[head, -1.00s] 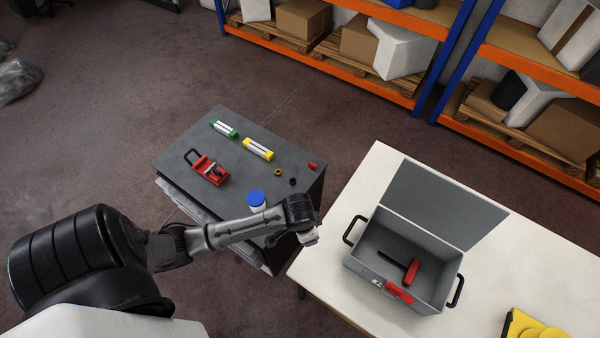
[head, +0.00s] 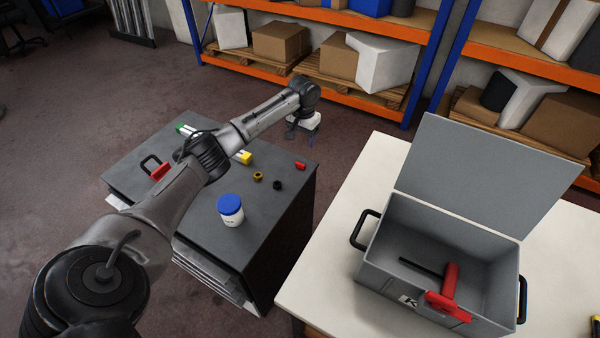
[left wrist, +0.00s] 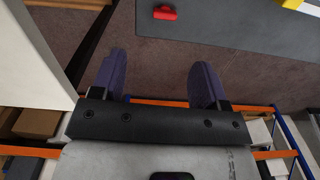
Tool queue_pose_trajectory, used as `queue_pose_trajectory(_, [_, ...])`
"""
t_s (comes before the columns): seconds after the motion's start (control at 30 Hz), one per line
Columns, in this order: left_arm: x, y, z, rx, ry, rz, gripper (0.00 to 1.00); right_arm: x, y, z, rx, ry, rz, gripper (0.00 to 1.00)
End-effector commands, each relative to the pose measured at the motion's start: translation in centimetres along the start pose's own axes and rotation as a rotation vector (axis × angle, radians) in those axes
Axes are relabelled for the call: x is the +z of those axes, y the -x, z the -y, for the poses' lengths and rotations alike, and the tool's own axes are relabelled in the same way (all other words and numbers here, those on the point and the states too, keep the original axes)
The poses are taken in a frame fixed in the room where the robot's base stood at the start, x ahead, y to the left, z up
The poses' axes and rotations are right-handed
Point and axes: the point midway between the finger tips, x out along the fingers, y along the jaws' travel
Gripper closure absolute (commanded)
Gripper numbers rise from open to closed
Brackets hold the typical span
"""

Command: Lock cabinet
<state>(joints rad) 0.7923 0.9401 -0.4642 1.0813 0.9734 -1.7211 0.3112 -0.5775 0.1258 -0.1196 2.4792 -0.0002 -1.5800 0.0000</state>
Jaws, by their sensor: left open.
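The dark grey cabinet (head: 265,205) stands left of the white table, with light, sheet-like layers showing at its lower left side. On its top lies a red device with a black handle (head: 158,171), partly hidden behind my left arm. My left gripper (head: 303,133) is open and empty, in the air just beyond the cabinet's far right corner. In the left wrist view its two fingers (left wrist: 158,78) are spread with only floor between them. The cabinet top (left wrist: 225,22) and a small red piece (left wrist: 164,13) show there. My right gripper is not in view.
A blue-lidded jar (head: 231,212), a yellow-ended tube (head: 243,157), a brass ring (head: 258,176) and a black ring (head: 278,185) are on the cabinet. An open grey toolbox (head: 395,258) holding a red-handled tool (head: 449,285) stands on the white table (head: 335,220). Shelving (head: 330,85) is behind.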

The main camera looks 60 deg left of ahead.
Motion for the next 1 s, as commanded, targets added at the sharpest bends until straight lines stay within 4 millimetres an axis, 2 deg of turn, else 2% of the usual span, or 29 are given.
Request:
queue_pose_trajectory(0.03, [-0.2, -0.2, 0.6, 0.005, 0.018, -0.002, 0.32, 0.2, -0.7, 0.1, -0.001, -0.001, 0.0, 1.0])
queue_pose_trajectory(0.17, [-0.5, -0.5, 1.2, 0.015, 0.039, -0.001, 0.32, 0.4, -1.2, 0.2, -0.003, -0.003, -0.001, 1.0])
queue_pose_trajectory(0.27, [-0.5, -1.6, 1.3, 0.016, 0.042, 0.001, 0.32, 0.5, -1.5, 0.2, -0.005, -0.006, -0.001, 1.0])
queue_pose_trajectory(0.7, [-0.4, -9.6, 1.1, 0.015, 0.041, 0.001, 0.32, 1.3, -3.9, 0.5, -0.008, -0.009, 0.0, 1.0])
queue_pose_trajectory(1.0, [-0.5, -12.8, 1.0, 0.016, 0.04, -0.002, 0.32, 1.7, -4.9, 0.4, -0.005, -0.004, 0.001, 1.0])
